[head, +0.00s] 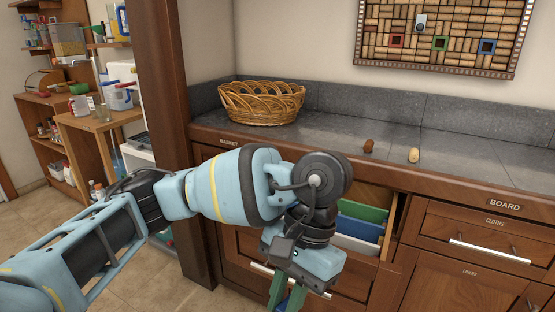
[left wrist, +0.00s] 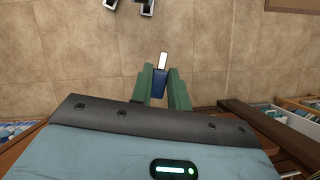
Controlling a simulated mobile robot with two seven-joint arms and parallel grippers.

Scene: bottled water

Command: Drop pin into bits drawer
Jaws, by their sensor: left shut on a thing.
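My left gripper (head: 287,296) hangs in front of the cabinet, with its green fingers pointing down at the lower edge of the head view. In the left wrist view my left gripper (left wrist: 160,88) is shut on a small blue piece with a pale tip, which I take to be the pin (left wrist: 160,82). The pin is held over the floor, outside the drawer. An open drawer (head: 385,243) with green, blue and white upright pieces inside is behind and right of the gripper. My arm hides part of it, and no label on it is readable. My right gripper is not in view.
A wicker basket (head: 261,103), a brown cork (head: 369,145) and a pale cork (head: 413,155) are on the grey counter (head: 470,160). A cork board (head: 440,55) with coloured square frames hangs above. A wooden post (head: 165,100) stands left of the cabinet.

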